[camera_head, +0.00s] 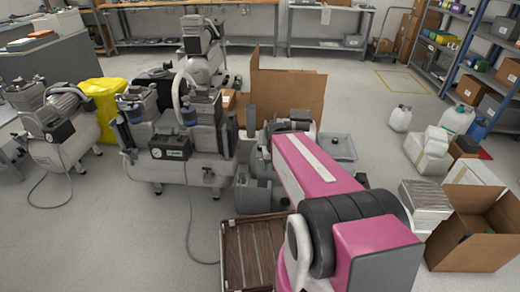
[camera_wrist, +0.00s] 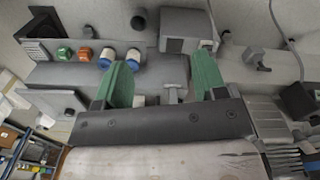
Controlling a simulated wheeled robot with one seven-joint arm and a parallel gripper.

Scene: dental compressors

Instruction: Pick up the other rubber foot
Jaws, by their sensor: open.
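My gripper (camera_wrist: 163,72) shows in the wrist view with its two green fingers wide apart and nothing held between them. A grey, tank-like surface (camera_wrist: 70,76) lies beyond the fingers. A small dark round piece (camera_wrist: 138,22) shows above the left finger, apart from it. It could be a rubber foot, but I cannot tell for sure. In the head view my pink arm reaches in beside the middle compressor (camera_head: 185,140) and hides my gripper and what lies under it. No rubber foot can be made out clearly in the head view.
Blue-and-white jars (camera_wrist: 107,57) and a grey box (camera_wrist: 186,30) are close to the fingers. A brown slatted crate (camera_head: 232,262) stands in front. Another compressor (camera_head: 55,125) is at left, an open carton (camera_head: 475,245) at right. The floor at front left is mostly clear.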

